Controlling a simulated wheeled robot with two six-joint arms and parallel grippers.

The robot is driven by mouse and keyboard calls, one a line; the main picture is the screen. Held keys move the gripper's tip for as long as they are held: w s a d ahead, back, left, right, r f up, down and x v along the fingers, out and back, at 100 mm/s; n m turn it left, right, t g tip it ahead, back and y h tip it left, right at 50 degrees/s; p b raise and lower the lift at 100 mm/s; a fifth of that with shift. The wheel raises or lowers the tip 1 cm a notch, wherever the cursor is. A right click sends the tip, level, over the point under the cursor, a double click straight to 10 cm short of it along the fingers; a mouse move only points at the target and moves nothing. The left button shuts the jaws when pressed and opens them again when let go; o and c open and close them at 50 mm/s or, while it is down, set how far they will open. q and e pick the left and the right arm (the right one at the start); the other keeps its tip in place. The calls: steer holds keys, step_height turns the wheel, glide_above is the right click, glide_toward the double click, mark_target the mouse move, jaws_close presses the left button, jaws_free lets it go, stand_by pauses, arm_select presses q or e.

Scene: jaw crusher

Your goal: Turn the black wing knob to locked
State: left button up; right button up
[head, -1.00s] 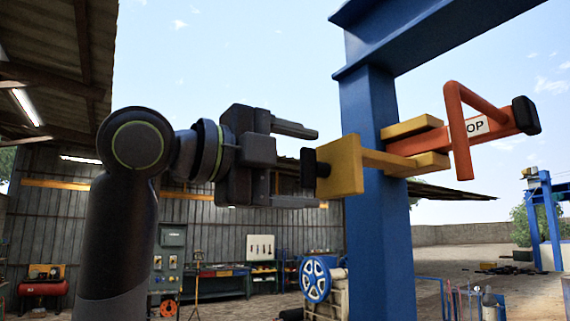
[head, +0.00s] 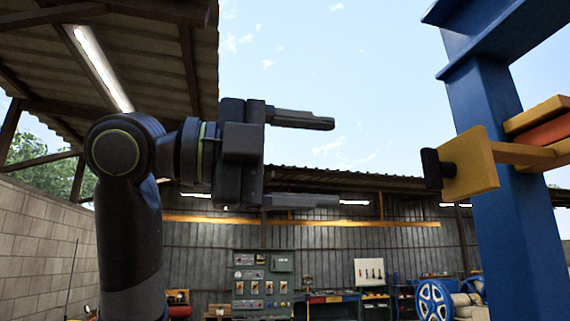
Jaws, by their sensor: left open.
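The black wing knob (head: 431,168) sits on the left face of a yellow plate (head: 468,165), which is fixed by a yellow bracket to a blue post (head: 510,200). The knob shows edge-on, so I cannot read its setting. My left gripper (head: 325,162) is open and empty, its two fingers pointing right towards the knob. A clear gap lies between the fingertips and the knob, and nothing is touched. My right gripper is not in view.
A blue beam (head: 500,25) tops the post. An orange bar (head: 545,133) lies between yellow bracket pieces at the right edge. Behind stand a corrugated shed wall (head: 200,245), a control cabinet (head: 262,285) and a blue wheel (head: 434,300). The air between gripper and knob is free.

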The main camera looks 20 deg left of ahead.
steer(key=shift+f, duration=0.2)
arm_select(q)
steer(key=v, duration=0.3)
stand_by(0.5)
